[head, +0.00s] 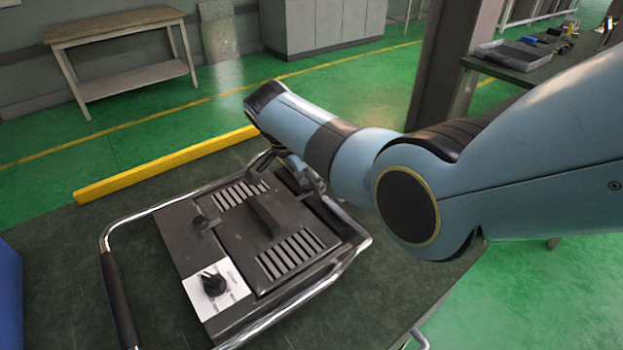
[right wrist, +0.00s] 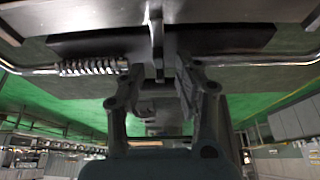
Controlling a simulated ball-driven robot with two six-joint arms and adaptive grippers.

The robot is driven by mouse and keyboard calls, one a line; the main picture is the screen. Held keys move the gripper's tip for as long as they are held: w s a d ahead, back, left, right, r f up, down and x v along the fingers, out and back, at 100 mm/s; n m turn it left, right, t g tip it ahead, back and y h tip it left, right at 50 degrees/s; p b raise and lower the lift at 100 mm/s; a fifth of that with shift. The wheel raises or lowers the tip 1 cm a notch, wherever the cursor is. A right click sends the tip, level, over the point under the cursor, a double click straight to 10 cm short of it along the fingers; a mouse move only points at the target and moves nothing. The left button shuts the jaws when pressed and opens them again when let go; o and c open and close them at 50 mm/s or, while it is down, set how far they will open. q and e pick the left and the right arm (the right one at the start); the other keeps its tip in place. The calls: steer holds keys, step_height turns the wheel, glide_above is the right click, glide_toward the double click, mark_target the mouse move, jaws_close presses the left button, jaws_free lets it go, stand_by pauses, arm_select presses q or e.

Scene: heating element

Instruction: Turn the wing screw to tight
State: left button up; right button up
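The heating element is a dark box with two slotted vents (head: 288,252) and a raised bar, inside a chrome tube frame (head: 150,207) on the table. A small wing-shaped fitting (head: 203,223) sits at its left edge. My right gripper (head: 303,178) is at the box's far right edge, partly hidden by my wrist. In the right wrist view, a thin upright metal wing (right wrist: 157,42), apparently the wing screw, points between the fingers of my right gripper (right wrist: 156,82). The fingers are apart, with a gap around the wing's end; contact is not clear. My left gripper is out of view.
A black knob (head: 214,284) on a white plate is at the box's near left corner. A spring (right wrist: 94,67) lies along the tube close to my right fingers. A yellow bar (head: 165,163) lies beyond the box.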

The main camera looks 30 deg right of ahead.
steer(key=v, duration=1.2)
stand_by(0.3)
